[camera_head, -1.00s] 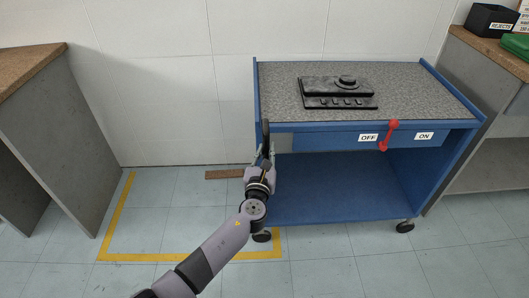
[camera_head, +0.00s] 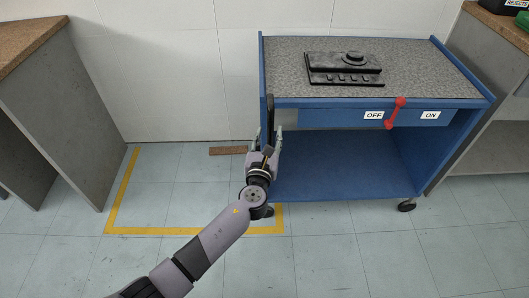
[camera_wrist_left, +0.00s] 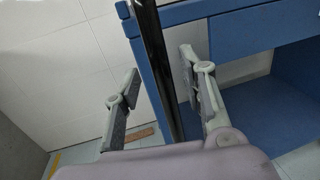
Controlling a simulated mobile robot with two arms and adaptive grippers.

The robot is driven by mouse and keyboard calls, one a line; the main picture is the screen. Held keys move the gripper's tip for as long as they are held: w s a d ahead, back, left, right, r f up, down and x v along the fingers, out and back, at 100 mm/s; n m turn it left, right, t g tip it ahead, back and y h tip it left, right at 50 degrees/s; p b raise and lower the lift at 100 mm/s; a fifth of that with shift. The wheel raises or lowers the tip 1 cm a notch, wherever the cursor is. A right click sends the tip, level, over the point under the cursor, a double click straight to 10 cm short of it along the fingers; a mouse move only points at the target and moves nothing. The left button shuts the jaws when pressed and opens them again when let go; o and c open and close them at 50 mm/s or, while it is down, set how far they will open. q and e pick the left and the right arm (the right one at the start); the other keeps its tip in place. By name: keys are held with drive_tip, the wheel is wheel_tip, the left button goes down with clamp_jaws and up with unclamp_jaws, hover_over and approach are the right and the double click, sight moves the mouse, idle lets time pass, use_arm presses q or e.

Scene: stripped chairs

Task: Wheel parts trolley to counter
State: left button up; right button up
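The blue parts trolley (camera_head: 345,180) stands by the wall, with a speckled grey top and a lower shelf. A red lever (camera_head: 395,112) on its front sits between the OFF and ON labels, its upper end leaning right. A black upright handle (camera_head: 270,118) is at its left side. My left gripper (camera_head: 268,140) is at this handle. In the left wrist view the handle (camera_wrist_left: 157,70) passes between the spread fingers (camera_wrist_left: 160,95), with gaps on both sides. A counter (camera_head: 50,110) stands at the left and another (camera_head: 490,90) at the right. My right gripper is out of view.
A black part (camera_head: 345,68) lies on the trolley top. Yellow tape (camera_head: 122,190) outlines a bare floor area left of the trolley. A brown strip (camera_head: 228,150) lies by the wall. A caster (camera_head: 407,206) shows at front right. The front floor is clear.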

use_arm(q)
drive_tip(key=s+a, duration=0.1)
drive_tip(key=s, duration=0.7)
drive_tip(key=shift+s, duration=0.25)
